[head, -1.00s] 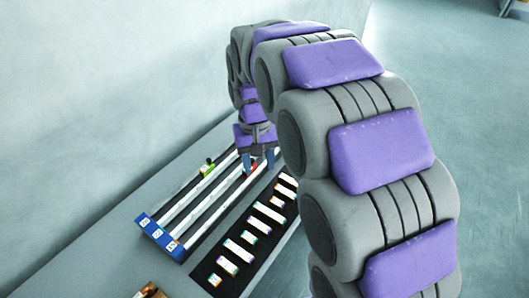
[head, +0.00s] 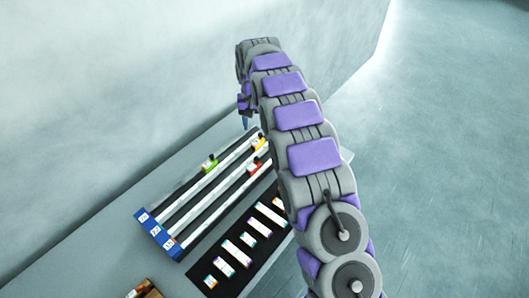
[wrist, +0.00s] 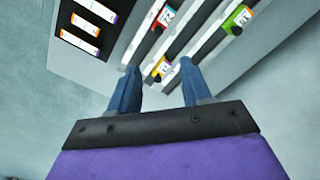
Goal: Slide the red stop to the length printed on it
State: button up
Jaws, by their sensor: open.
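The red stop (head: 254,166) sits on the rail nearest the black board, toward the far end. In the wrist view the red stop (wrist: 162,19) carries a white label with dark digits that I cannot read surely. The yellow stop (head: 259,144) is on the middle rail and the green stop (head: 210,164) on the rail nearest the wall. My gripper (head: 246,123) is beyond the far end of the rails, above them and apart from the red stop.
A blue end block (head: 160,236) with white number labels closes the near end of the rails. A black board (head: 225,262) with several white labelled pieces lies right of them. A brown object (head: 146,289) is at the near edge. The wall rises at left.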

aim_at(256, 157)
notch_tip(256, 157, down, 18)
jog(key=shift+w+d+r+b, duration=0.1)
jog(key=shift+w+d+b, duration=0.05)
jog(key=shift+b, duration=0.95)
jog(key=shift+c, duration=0.3)
grip_shut()
